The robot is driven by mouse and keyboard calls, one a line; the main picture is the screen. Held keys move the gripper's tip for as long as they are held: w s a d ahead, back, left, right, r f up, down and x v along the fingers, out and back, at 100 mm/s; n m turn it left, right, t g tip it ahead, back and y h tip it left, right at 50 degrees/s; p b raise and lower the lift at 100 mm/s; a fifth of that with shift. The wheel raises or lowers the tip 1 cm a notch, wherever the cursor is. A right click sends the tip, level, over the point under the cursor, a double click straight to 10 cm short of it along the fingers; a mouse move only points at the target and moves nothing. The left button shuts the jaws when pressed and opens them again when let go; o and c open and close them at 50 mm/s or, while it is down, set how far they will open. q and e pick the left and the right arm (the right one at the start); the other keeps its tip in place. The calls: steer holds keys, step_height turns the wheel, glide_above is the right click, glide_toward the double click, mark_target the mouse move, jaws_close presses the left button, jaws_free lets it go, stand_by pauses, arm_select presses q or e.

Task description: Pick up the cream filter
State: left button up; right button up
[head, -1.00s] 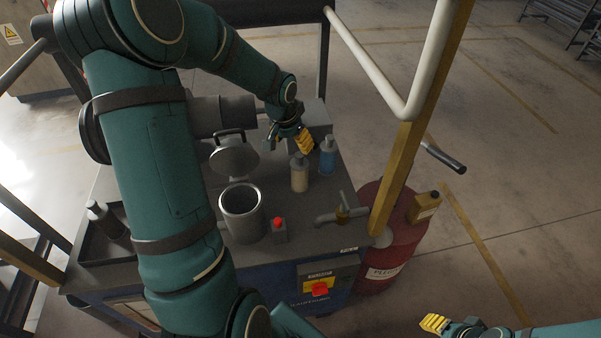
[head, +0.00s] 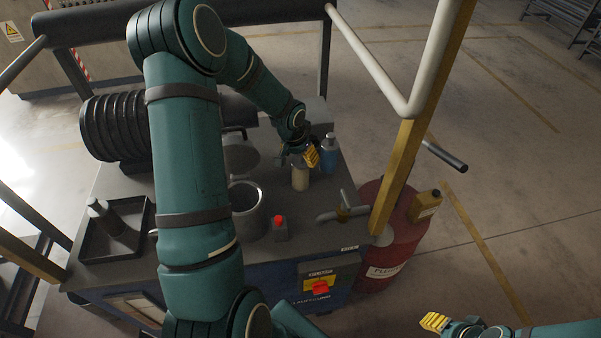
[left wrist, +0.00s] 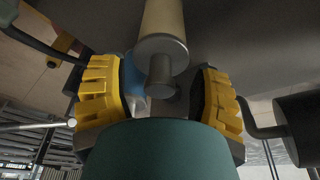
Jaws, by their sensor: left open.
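The cream filter (head: 300,181) is a small upright cylinder with a grey top, standing on the dark bench top. In the left wrist view the cream filter (left wrist: 163,22) shows with its grey end and stub towards me, between the yellow-padded fingers. My left gripper (head: 304,158) is at the filter's top and partly hides it; in the left wrist view the gripper (left wrist: 165,98) is open, with a gap on both sides of the filter. My right gripper (head: 433,321) is at the lower right, away from the bench; its jaw state is unclear.
A blue bottle-like filter (head: 329,158) stands close to the right of the cream one. A grey metal pot (head: 247,222) and a red-capped container (head: 280,228) stand nearer. A grey tap (head: 341,212), dark tray (head: 84,240) and red barrel (head: 385,260) are around.

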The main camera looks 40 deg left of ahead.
arm_select(q)
jaws_close()
steer(key=shift+r, duration=0.1)
